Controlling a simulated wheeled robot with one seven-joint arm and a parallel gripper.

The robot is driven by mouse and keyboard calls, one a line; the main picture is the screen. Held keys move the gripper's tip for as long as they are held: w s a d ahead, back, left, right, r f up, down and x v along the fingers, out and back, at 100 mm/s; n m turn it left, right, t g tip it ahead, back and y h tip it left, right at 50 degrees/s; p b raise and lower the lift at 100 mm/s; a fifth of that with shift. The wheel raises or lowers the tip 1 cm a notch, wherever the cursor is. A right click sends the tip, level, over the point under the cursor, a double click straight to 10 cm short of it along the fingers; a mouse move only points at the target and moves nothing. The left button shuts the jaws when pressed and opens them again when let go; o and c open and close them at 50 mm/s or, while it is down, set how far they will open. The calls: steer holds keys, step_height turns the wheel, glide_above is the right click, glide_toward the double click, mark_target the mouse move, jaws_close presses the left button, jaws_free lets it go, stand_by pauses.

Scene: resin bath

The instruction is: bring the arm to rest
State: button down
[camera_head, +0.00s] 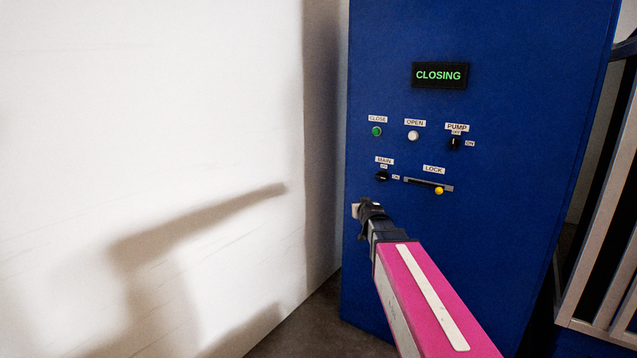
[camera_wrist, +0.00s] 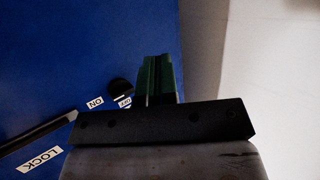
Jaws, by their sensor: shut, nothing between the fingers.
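My pink arm reaches up from the bottom right in the head view. My gripper (camera_head: 357,210) is at its end, shut and empty, in front of the left part of the blue control panel (camera_head: 480,280), just below the MAIN knob (camera_head: 382,176). The wrist view shows the dark green fingers of my gripper (camera_wrist: 158,62) together, with the black knob (camera_wrist: 120,88) beside them. The fingers look apart from the knob, but I cannot tell the exact gap to the panel.
The display (camera_head: 440,75) reads CLOSING. The panel carries a green CLOSE button (camera_head: 377,131), a white OPEN button (camera_head: 413,135), a PUMP knob (camera_head: 454,143) and a yellow LOCK slider knob (camera_head: 439,190). A white wall (camera_head: 150,100) stands left; a metal frame (camera_head: 600,250) stands right.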

steer(key=s+d+f+g, duration=0.1)
steer(key=s+f+g, duration=0.6)
steer(key=s+f, duration=0.5)
steer(key=s+f+g, duration=0.7)
steer(key=s+f, duration=0.5)
steer(key=s, duration=0.6)
steer(key=shift+d+m+g+h, duration=0.3)
steer(key=shift+d+m+g, duration=0.05)
steer(key=shift+m+g, duration=0.05)
steer(key=shift+d, duration=0.1)
